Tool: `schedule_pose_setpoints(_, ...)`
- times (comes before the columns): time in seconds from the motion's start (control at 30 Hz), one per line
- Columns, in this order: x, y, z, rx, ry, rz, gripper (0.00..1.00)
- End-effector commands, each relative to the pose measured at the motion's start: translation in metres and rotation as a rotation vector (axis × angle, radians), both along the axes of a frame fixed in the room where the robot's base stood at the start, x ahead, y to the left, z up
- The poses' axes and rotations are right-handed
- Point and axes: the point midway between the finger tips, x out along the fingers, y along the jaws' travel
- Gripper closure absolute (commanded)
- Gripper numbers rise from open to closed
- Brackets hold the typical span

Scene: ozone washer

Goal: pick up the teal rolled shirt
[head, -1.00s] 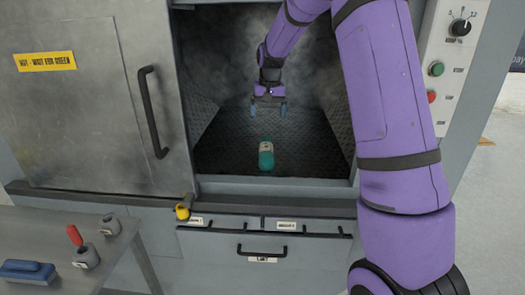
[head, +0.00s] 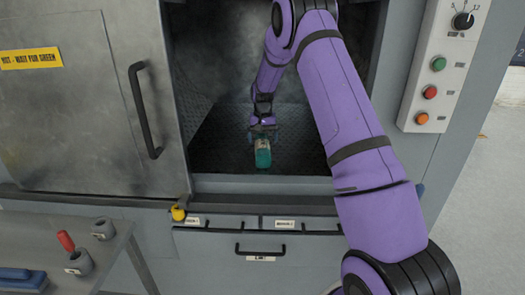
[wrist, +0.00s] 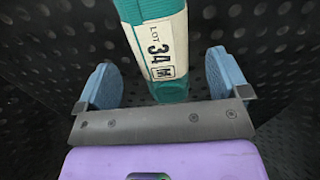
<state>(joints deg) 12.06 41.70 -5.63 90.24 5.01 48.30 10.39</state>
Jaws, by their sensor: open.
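The teal rolled shirt (head: 263,155) lies on the dark dimpled floor of the washer chamber, near its front opening. In the wrist view the teal roll (wrist: 168,88) carries a pale label reading "LOT 34 M". My gripper (head: 262,133) is inside the chamber, right at the shirt's far end. In the wrist view its two blue finger pads (wrist: 160,80) are wide apart, with the near end of the roll between them and a gap on each side. The roll sits closer to the right finger. Whether the fingers are low enough to flank it is hard to tell.
The washer's grey door (head: 80,110) with a black handle stands left of the opening. A control panel (head: 440,65) is on the right. Drawers (head: 262,240) lie below. A side table (head: 60,240) at lower left holds two grey cups and a blue item.

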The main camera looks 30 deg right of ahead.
Motion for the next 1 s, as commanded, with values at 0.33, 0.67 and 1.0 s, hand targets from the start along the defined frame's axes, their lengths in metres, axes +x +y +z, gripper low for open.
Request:
schedule_pose_setpoints(0.33,-0.003,0.002,-0.038,0.000,0.002,0.000,0.06)
schedule_pose_setpoints(0.67,-0.003,0.002,-0.051,0.000,0.000,0.000,0.06)
schedule_pose_setpoints(1.0,-0.003,0.002,-0.051,0.000,-0.001,0.000,0.66)
